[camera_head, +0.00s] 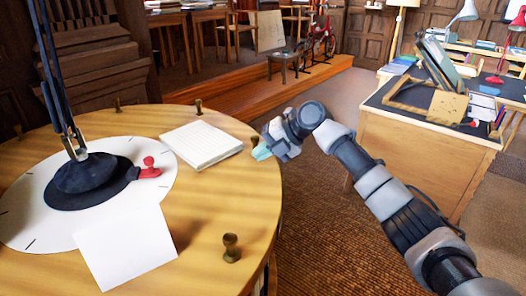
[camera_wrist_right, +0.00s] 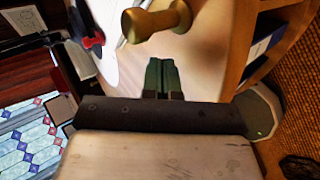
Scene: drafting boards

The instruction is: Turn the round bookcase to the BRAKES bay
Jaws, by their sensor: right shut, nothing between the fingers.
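The round bookcase (camera_head: 205,215) has a wooden top, with several brass knobs standing up near its rim. One knob (camera_head: 232,248) is at the front right and another (camera_head: 198,106) at the back. My right gripper (camera_head: 258,152) is at the top's right edge, between these two knobs in the head view. Its green fingers (camera_wrist_right: 161,76) are shut and empty. In the wrist view a brass knob (camera_wrist_right: 157,20) lies just beyond the fingertips, apparently apart from them. I cannot read any bay label, and BRAKES is not visible. My left gripper is out of view.
On the bookcase top are a black lamp base (camera_head: 88,178) on a white disc, a red stamp-like object (camera_head: 150,168), a paper stack (camera_head: 202,145) and a loose sheet (camera_head: 126,245). A desk (camera_head: 425,145) stands at right. Open floor lies between.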

